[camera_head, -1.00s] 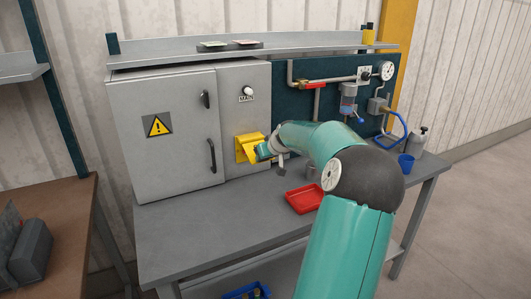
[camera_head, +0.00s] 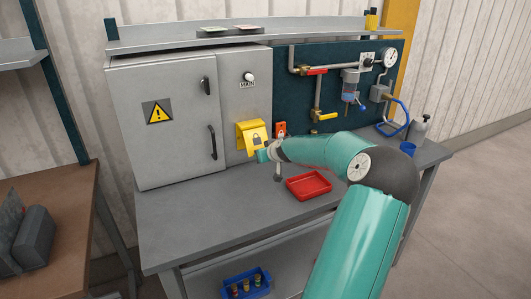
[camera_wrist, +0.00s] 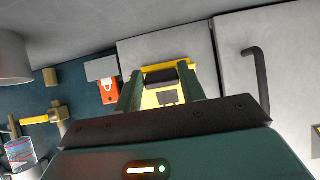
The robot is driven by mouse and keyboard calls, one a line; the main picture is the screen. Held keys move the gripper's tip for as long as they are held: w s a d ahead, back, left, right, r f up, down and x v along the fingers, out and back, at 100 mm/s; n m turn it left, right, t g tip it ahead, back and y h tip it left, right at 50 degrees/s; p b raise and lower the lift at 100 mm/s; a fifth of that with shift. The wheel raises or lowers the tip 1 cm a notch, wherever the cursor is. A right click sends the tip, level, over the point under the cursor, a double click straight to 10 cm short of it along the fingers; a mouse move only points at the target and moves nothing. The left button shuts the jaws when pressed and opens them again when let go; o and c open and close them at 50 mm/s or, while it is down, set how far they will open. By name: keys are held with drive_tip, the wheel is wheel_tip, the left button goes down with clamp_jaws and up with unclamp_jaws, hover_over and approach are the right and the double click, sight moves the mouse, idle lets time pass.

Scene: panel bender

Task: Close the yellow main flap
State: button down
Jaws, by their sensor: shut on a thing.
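The yellow main flap (camera_head: 256,138) is on the front of the grey cabinet, under the MAIN switch (camera_head: 249,77). Its face, with a padlock symbol, points outward and slopes out from the yellow housing (camera_head: 241,136). My gripper (camera_head: 264,154) is at its lower right edge, shut on it. In the wrist view, the flap (camera_wrist: 166,99) shows between my two teal fingers (camera_wrist: 160,84), with a dark piece between the fingertips. The exact contact is partly hidden, and I cannot tell whether the flap is fully against its housing.
An orange-red lock tag (camera_head: 280,129) hangs just right of the flap. A cabinet door handle (camera_head: 212,142) is to the left. A red tray (camera_head: 308,185) sits on the bench below my arm. Pipes with a yellow valve handle (camera_head: 327,116) are to the right.

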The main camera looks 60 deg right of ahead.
drive_tip(key=shift+w+d+f+t+h, duration=0.15)
drive_tip(key=shift+f+t, duration=0.25)
drive_tip(key=shift+f, duration=0.2)
drive_tip(key=shift+w+d+f+t+h, duration=0.15)
drive_tip(key=shift+f+t, duration=0.25)
drive_tip(key=shift+f, duration=0.2)
drive_tip(key=shift+w+d+f+t+h, duration=0.3)
drive_tip(key=shift+w+f+t+h, duration=0.25)
drive_tip(key=shift+w+t, duration=0.3)
drive_tip(key=shift+w+d+f, duration=0.25)
drive_tip(key=shift+w+d, duration=0.05)
drive_tip(key=shift+w, duration=0.2)
drive_tip(key=c, duration=0.8)
unclamp_jaws()
drive_tip(key=shift+w+d, duration=0.1)
drive_tip(key=shift+w, duration=0.05)
drive_tip(key=shift+c, duration=0.2)
drive_tip(key=shift+s+r, duration=0.3)
drive_tip(key=v, duration=1.3)
drive_tip(key=shift+a, duration=0.25)
drive_tip(key=shift+s+f, duration=0.1)
drive_tip(key=shift+f, duration=0.05)
